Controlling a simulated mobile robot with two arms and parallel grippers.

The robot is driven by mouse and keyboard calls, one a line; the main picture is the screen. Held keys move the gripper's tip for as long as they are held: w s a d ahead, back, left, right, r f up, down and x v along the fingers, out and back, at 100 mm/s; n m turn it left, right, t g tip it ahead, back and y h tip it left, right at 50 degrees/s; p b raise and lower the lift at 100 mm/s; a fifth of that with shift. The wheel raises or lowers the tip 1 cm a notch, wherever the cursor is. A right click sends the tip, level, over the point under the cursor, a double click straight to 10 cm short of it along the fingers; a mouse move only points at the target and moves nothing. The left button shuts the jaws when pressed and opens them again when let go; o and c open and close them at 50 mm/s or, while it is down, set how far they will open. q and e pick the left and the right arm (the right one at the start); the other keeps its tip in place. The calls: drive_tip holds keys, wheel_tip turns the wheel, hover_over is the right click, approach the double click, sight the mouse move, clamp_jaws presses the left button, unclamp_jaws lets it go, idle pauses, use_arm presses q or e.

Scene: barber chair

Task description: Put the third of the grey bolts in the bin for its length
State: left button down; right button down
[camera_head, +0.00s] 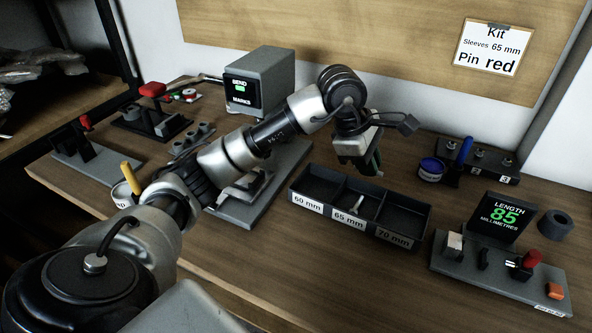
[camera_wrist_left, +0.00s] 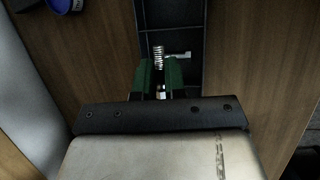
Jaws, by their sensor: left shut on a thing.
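My left gripper (camera_head: 372,166) is above the back edge of the three-part bin tray (camera_head: 314,205). In the left wrist view its green fingers (camera_wrist_left: 160,75) are shut on a grey bolt (camera_wrist_left: 158,57), whose threaded shank sticks out beyond the fingertips. The tray also shows in the wrist view (camera_wrist_left: 172,14). Its labels read 60 mm, 65 mm and 70 mm. Another light grey bolt (camera_head: 356,204) lies in the middle, 65 mm compartment. It also shows in the wrist view (camera_wrist_left: 179,54), just past the fingers. My right gripper is out of view.
A length gauge (camera_head: 505,215) reading 85 millimetres stands right of the tray. A grey BEND machine (camera_head: 260,80) stands behind my left arm. A blue-topped tin (camera_head: 431,168) and a numbered rack (camera_head: 480,160) stand at the back right. A kit sign (camera_head: 492,48) hangs on the wall.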

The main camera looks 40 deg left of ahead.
use_arm(q)
hover_over(323, 194)
drive_tip(key=a, duration=0.1)
drive_tip(key=f, duration=0.6)
drive_tip(key=shift+s+a+f, duration=0.1)
drive_tip(key=shift+s+f, duration=0.1)
drive_tip(key=shift+s, duration=0.2)
wheel_tip(323, 194, down, 3)
drive_tip(key=shift+f, duration=0.2)
drive_tip(key=shift+a+f, duration=0.1)
drive_tip(key=shift+f, duration=0.25)
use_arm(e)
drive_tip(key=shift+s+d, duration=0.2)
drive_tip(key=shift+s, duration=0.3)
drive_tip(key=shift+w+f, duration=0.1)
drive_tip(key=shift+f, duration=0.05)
